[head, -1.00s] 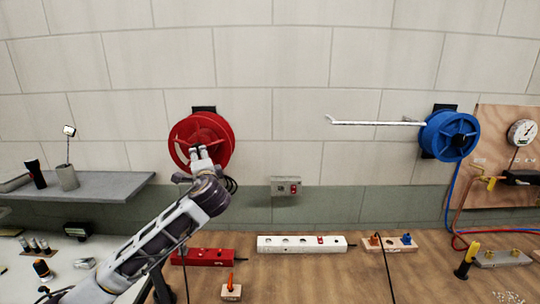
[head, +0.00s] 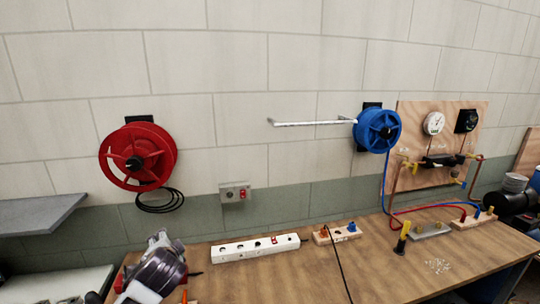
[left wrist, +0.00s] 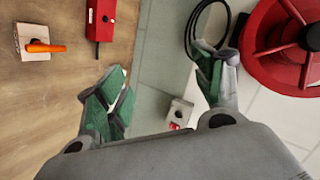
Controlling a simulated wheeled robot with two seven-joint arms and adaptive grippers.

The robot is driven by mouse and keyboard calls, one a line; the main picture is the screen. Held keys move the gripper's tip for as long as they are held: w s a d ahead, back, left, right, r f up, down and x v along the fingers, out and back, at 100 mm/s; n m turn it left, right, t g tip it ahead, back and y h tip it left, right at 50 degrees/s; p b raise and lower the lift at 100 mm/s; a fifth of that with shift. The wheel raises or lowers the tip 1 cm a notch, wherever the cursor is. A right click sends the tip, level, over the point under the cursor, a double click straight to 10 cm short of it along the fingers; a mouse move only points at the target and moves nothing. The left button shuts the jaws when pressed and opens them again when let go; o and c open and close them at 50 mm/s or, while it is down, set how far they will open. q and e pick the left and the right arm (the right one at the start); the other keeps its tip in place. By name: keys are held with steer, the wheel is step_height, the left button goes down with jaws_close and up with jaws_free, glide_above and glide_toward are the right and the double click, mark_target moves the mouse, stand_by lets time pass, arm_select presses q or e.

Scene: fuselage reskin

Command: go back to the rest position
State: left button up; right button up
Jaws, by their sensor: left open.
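My left gripper (head: 160,240) is low in the head view, above the bench's left end and below the red reel (head: 138,157). In the left wrist view the left gripper's (left wrist: 167,75) two green-padded fingers are spread apart with nothing between them. The red reel hangs on the wall, and part of it shows at upper right in the wrist view (left wrist: 290,45). A loop of black cable (head: 160,201) hangs below the reel, apart from the gripper. My right gripper is in neither view.
A wooden bench (head: 380,270) carries a white power strip (head: 255,248) and a wooden socket block (head: 337,234). A grey wall box (head: 235,192), a blue reel (head: 377,129) with a pale bar, and a gauge board (head: 445,115) are behind. A grey shelf (head: 40,213) juts out at left.

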arm_select(q)
steer(key=s+d+f+n+g+h, duration=0.3)
steer(key=s+d+f+g, duration=0.1)
steer(key=s+f, duration=0.75)
steer(key=s+d+f+n+g+h, duration=0.35)
steer(key=s+f, duration=0.55)
steer(key=s, duration=0.6)
step_height(320, 180, down, 34)
steer(key=s+g+b, duration=0.1)
steer(key=s+b, duration=0.1)
steer(key=s+a+f+b, duration=0.1)
steer(key=s+f, duration=1)
steer(key=s+a+f+g+y+b, duration=0.1)
steer(key=s+a+f, duration=0.1)
steer(key=s+f, duration=0.9)
steer(key=shift+s+a+f+m, duration=0.3)
steer(key=shift+s+f+m, duration=0.05)
steer(key=shift+f, duration=0.05)
steer(key=shift+g, duration=0.25)
